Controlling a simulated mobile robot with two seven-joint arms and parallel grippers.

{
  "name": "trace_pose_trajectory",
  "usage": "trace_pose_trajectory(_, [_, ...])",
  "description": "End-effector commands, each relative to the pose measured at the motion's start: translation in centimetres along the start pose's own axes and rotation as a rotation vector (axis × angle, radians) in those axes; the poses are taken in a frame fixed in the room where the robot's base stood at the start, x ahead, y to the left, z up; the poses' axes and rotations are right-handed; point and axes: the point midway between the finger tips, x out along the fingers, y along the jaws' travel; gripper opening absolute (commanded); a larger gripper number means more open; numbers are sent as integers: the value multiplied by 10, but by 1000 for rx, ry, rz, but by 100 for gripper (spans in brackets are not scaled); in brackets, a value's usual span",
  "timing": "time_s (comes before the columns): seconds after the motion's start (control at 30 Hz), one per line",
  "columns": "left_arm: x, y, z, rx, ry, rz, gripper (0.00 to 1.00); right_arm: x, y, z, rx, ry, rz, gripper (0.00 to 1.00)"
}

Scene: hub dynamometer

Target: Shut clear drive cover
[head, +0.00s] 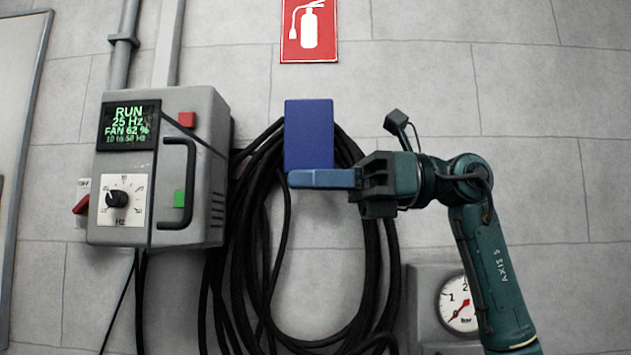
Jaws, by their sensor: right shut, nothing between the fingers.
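The grey drive box (205,150) is on the wall at the left, with a lit display (129,125) reading RUN 25 Hz and a white dial with a black knob (117,199). A dark bar handle (188,185) stands on the right part of its front. I cannot make out a clear cover or its position. My right gripper (294,180) is shut and empty, its blue fingers pointing left, apart from the box and to its right. My left gripper is out of view.
A coil of black cable (262,265) hangs from a blue block (308,135) on the wall, behind my right gripper. A pressure gauge (458,303) is at the lower right. A red switch (81,204) sits on the box's left side. A red extinguisher sign (309,30) is above.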

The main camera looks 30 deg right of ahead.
Motion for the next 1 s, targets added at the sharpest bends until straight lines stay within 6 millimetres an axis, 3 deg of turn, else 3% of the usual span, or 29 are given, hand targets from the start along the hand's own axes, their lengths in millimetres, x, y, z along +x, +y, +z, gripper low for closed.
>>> trace_pose_trajectory(0.2, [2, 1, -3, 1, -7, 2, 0, 50, 2, 1, 0, 0, 7, 0])
trace_pose_trajectory(0.43, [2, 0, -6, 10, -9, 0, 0, 87, 1, 1, 1, 0, 5, 0])
trace_pose_trajectory(0.63, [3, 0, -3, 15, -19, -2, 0, 100, 1, 0, 2, -1, 4, 0])
trace_pose_trajectory(1.0, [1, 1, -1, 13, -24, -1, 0, 102, 1, 0, 2, -1, 3, 0])
